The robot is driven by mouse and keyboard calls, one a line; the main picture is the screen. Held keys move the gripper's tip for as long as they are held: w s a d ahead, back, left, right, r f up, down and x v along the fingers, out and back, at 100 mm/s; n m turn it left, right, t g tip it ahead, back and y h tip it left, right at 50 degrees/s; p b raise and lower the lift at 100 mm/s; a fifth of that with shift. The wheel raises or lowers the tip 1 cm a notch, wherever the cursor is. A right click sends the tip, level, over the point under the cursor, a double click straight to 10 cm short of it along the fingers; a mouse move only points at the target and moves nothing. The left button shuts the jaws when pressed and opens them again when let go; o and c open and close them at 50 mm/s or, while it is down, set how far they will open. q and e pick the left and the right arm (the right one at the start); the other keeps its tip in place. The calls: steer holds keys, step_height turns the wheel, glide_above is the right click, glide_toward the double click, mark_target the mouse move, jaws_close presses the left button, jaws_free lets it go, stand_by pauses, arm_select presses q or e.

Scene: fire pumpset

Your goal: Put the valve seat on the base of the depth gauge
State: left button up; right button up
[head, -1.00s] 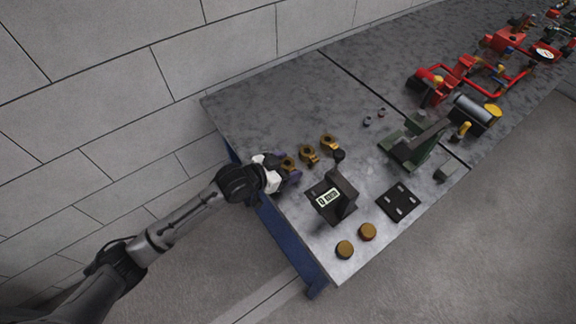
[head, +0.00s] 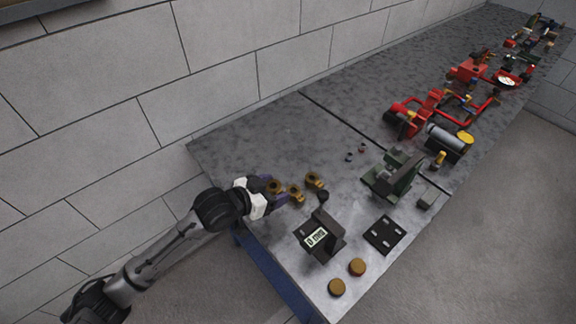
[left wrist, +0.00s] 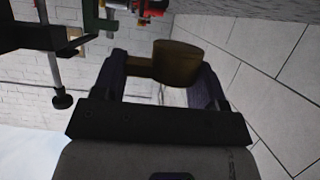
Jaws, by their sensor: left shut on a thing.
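My left gripper (head: 272,197) is shut on a brass valve seat (head: 274,186) at the table's left edge. In the left wrist view the seat (left wrist: 178,62) is a brown-gold round body with a side tab, between the two fingers (left wrist: 162,80). Two similar brass pieces, one nearer (head: 296,193) and one farther (head: 314,180), stand just right of it. The black depth gauge (head: 328,245), with a lit mm display, stands to the right, apart from the gripper. Its base is mostly hidden from above. A dark rod with a round tip (left wrist: 62,101) shows in the left wrist view. My right gripper is out of view.
Red pump parts (head: 430,105) fill the far table. The tabletop (head: 260,140) behind the brass pieces is clear. A block wall runs alongside.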

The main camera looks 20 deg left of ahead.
arm_select(q)
steer(key=shift+r, duration=0.6)
steer(key=s+a+r+n+t+y, duration=0.2)
steer(key=s+a+r+n+y, duration=0.2)
steer(key=s+r+n+y, duration=0.4)
step_height(320, 180, up, 37)
steer(key=m+p, duration=0.1)
steer(key=p, duration=3.6)
steer(key=shift+s+d+r+h, duration=0.15)
steer(key=shift+s+d+h, duration=0.1)
steer(key=shift+s+h, duration=0.1)
